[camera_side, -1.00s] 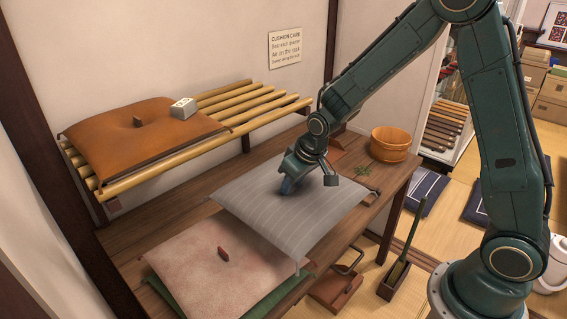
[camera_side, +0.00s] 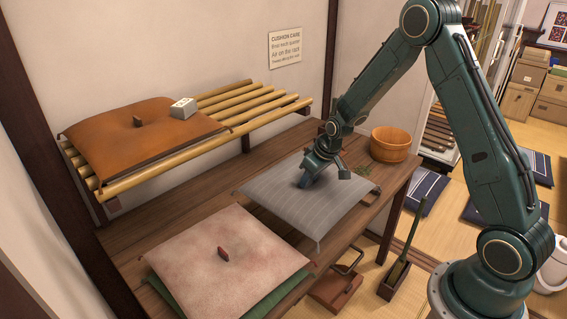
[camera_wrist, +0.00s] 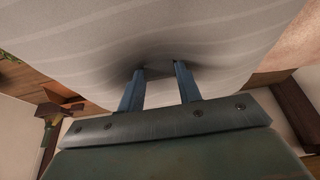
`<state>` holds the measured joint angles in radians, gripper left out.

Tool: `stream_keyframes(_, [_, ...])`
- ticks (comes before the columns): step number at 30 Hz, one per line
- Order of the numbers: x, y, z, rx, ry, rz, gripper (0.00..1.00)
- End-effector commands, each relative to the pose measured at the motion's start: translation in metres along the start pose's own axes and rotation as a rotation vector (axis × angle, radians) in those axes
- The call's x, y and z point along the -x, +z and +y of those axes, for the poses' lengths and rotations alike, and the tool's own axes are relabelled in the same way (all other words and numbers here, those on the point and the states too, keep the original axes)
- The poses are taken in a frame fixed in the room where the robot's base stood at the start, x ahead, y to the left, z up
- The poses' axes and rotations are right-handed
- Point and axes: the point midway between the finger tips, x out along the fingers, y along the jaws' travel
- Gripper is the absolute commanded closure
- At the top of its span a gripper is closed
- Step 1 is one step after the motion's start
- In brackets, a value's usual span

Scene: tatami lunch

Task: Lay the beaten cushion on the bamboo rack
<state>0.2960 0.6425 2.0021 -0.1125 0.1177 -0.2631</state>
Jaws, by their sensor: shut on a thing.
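A grey striped cushion (camera_side: 325,205) lies at the right half of the low wooden table, beside the pink cushion. My gripper (camera_side: 304,183) points down at its middle and is shut on it. In the wrist view my two blue fingers (camera_wrist: 157,70) sink into a dimple in the grey cloth. Whether the cushion touches the table is hard to tell. The bamboo rack (camera_side: 262,108) stands at the back left against the wall. An orange-brown cushion (camera_side: 110,145) covers its left part, and the poles on its right are bare.
A pale pink cushion (camera_side: 200,255) with a brown tab lies on a green one (camera_side: 265,303) at the table's front left. A small white block (camera_side: 183,107) rests on the orange-brown cushion's edge. A wooden tub (camera_side: 390,144) stands at the back right. Bare table separates rack and cushions.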

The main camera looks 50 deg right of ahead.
Motion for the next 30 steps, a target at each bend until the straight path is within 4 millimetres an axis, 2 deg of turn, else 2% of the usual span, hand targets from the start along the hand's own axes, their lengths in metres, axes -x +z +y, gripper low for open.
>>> stream_keyframes(5, [-0.006,0.003,0.0,0.0,-0.001,-0.001,0.99])
stream_keyframes(18, [-0.053,0.022,-0.001,-0.001,0.0,0.0,0.99])
stream_keyframes(30, [-0.063,0.025,0.0,-0.001,0.0,0.001,0.99])
